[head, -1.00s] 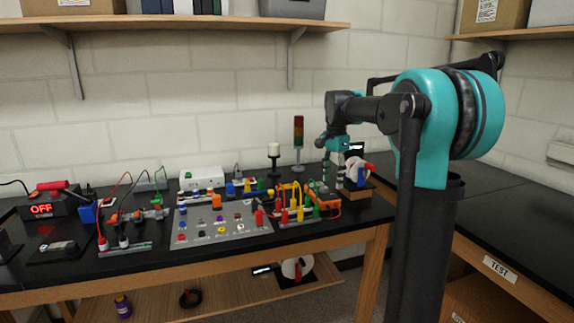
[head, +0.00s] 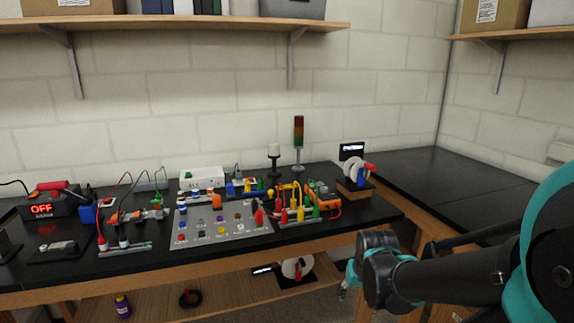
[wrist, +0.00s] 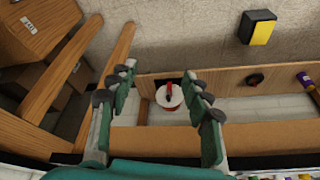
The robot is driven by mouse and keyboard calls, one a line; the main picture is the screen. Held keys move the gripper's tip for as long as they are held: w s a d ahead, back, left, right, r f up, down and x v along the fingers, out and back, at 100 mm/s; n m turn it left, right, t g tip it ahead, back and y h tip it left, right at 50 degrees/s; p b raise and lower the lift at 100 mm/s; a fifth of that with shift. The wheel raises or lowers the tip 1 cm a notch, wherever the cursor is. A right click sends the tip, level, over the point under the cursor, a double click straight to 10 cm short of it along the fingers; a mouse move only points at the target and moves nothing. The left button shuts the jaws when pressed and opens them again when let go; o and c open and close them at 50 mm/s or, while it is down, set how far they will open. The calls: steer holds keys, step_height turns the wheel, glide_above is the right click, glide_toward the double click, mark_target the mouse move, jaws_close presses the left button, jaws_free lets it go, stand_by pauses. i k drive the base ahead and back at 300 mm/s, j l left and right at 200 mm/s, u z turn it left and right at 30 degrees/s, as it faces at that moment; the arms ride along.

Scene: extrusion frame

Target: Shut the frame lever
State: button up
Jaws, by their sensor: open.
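A white round disc with a red lever (wrist: 169,93) sits on the low wooden shelf, between and beyond my fingers in the wrist view. In the head view this disc (head: 297,268) is under the bench, on a dark plate. A second white disc with a red handle and a blue part (head: 357,173) stands on a wooden block at the bench's right end. I cannot tell for certain which one is the frame lever. My gripper (wrist: 158,78) is open and empty, its fingers wide apart and apart from the disc. In the head view it is low, in front of the bench's right end.
The bench (head: 150,262) carries a grey panel (head: 225,235) with coloured plugs, wires and a signal tower (head: 298,140). A black ring (head: 190,298) and purple bottle (head: 122,306) stand on the low shelf. A yellow and black box (wrist: 257,28) lies beyond it in the wrist view.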

mark_target(156, 202)
steer(key=u, duration=1.4)
